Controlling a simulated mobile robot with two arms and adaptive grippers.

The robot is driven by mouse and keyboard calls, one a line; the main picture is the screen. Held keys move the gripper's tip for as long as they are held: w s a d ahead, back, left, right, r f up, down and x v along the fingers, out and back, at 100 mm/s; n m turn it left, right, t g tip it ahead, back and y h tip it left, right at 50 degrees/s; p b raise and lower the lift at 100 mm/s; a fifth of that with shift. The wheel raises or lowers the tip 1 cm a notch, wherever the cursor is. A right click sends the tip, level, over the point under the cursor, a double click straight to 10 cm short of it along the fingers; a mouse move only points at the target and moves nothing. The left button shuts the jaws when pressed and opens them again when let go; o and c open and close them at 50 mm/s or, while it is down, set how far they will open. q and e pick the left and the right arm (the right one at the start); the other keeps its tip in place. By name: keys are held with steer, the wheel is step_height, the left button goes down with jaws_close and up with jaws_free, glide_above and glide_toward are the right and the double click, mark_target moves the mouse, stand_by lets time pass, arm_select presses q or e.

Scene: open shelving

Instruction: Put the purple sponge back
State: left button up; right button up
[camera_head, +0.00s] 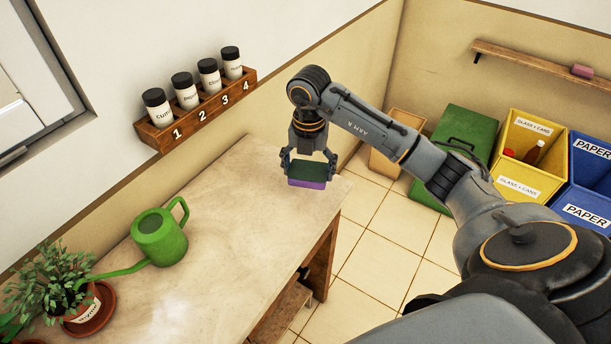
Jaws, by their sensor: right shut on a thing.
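The purple sponge (307,183) has a dark green top layer. My right gripper (308,167) is shut on it, with one finger at each side. The gripper points down, and the sponge is level near the far right corner of the stone-topped table (235,215). I cannot tell whether the sponge touches the tabletop or hangs just above it. My left gripper is not in view. A wall shelf (541,65) at the upper right holds a small pink block (582,71).
A green watering can (160,237) and a potted thyme plant (92,310) stand on the table's left part. A wooden rack (160,139) holds several spice jars on the wall. A green box (458,140), yellow bin (532,180) and blue bin (585,209) stand beyond the floor.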

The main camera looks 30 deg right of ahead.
mark_target(305, 163)
steer(key=f, duration=0.1)
steer(key=w, duration=0.1)
steer(key=w+f, duration=0.1)
steer(key=shift+d+f, duration=0.25)
steer(key=shift+f, duration=0.05)
step_height(305, 163, down, 2)
steer(key=shift+s+f+p, duration=0.1)
steer(key=shift+f+p, duration=0.05)
steer(key=shift+p, duration=0.7)
steer(key=shift+f, duration=0.25)
steer(key=shift+f, duration=0.1)
steer(key=o, duration=1.1)
